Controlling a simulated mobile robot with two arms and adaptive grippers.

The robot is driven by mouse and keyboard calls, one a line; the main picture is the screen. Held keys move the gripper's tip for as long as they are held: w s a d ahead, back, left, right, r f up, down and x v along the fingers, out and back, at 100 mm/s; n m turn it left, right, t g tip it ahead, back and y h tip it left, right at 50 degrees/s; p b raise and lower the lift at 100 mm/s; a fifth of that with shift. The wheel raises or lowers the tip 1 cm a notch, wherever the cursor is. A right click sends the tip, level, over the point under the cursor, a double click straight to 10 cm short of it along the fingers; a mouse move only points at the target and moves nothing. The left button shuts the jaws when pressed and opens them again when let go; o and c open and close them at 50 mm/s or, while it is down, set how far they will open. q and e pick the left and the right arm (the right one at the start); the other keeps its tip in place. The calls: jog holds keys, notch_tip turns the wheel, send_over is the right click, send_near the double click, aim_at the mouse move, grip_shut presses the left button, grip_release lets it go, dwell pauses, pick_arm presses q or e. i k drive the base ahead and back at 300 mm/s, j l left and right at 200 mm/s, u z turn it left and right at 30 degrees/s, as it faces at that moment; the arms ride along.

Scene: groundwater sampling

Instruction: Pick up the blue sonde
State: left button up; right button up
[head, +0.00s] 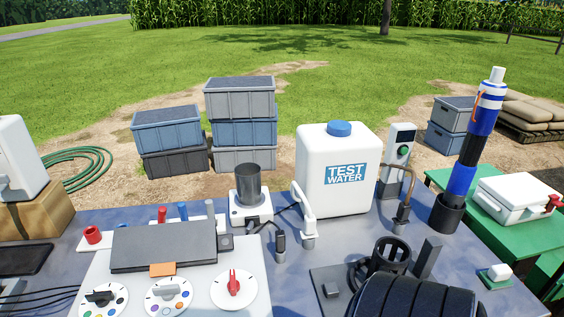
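The blue sonde (473,148) stands at the right of the table, leaning slightly to the right. It is a long tube with blue, black and white sections, an orange mark near the top and a white tip. Its lower end is inside a black cup-shaped holder (446,214), so that end is hidden. Neither of my grippers shows in the head view, and nothing is touching the sonde.
A white case (520,197) lies on the green table (500,236) at right.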

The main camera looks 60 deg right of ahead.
aim_at(489, 100)
jog(key=j+z, duration=0.15)
jog(key=z, duration=0.25)
jog(key=j+z, duration=0.1)
jog(key=z, duration=0.3)
jog(key=k+j+z, duration=0.1)
jog(key=z, duration=0.3)
jog(key=k+j+z, duration=0.1)
jog(key=z, duration=0.3)
jog(key=k+j, duration=0.15)
